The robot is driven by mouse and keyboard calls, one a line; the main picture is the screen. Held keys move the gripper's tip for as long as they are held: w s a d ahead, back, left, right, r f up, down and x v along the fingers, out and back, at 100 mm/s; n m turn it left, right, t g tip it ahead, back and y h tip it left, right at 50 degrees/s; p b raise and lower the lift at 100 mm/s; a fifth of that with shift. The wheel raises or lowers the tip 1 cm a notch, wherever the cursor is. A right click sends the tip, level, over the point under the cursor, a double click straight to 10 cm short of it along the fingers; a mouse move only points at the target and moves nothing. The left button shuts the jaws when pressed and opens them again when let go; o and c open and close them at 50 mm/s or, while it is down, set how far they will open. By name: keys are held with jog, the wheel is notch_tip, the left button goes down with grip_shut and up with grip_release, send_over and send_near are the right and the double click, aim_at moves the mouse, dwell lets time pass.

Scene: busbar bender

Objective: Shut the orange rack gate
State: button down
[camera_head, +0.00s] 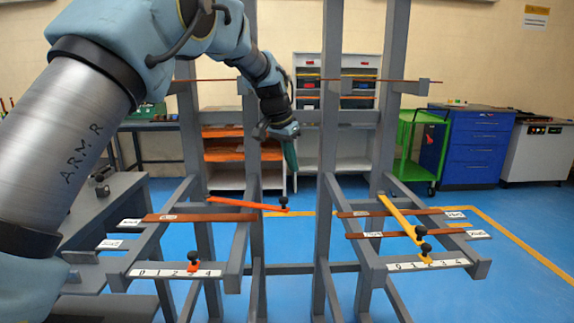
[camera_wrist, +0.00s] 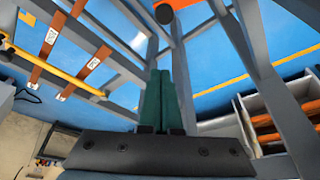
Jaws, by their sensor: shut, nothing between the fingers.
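The orange rack gate (camera_head: 245,204) is a thin bar at the left bay of the grey rack. Its end with a black knob (camera_head: 283,202) sticks out to the right, into the gap between the two bays. An orange latch piece with a black knob (camera_head: 193,266) sits on the left bay's numbered front strip, apart from the bar. My gripper (camera_head: 291,165) is shut and empty, pointing down above the bar's knob end, apart from it. In the wrist view its green fingers (camera_wrist: 165,75) are together, and a dark round knob (camera_wrist: 164,14) shows beyond their tips.
A brown busbar (camera_head: 185,217) lies across the left bay. The right bay holds two brown busbars (camera_head: 400,213) and a yellow gate bar (camera_head: 401,217). Grey rack posts (camera_head: 332,120) stand on both sides of my gripper. Cabinets and a green cart (camera_head: 415,150) are behind.

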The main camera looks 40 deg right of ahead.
notch_tip(320, 180, down, 7)
jog(key=a+p, duration=0.1)
jog(key=p, duration=0.1)
jog(key=shift+a+f, duration=0.2)
jog(key=shift+a, duration=0.05)
jog(key=shift+s, duration=0.1)
jog(key=shift+a, duration=0.1)
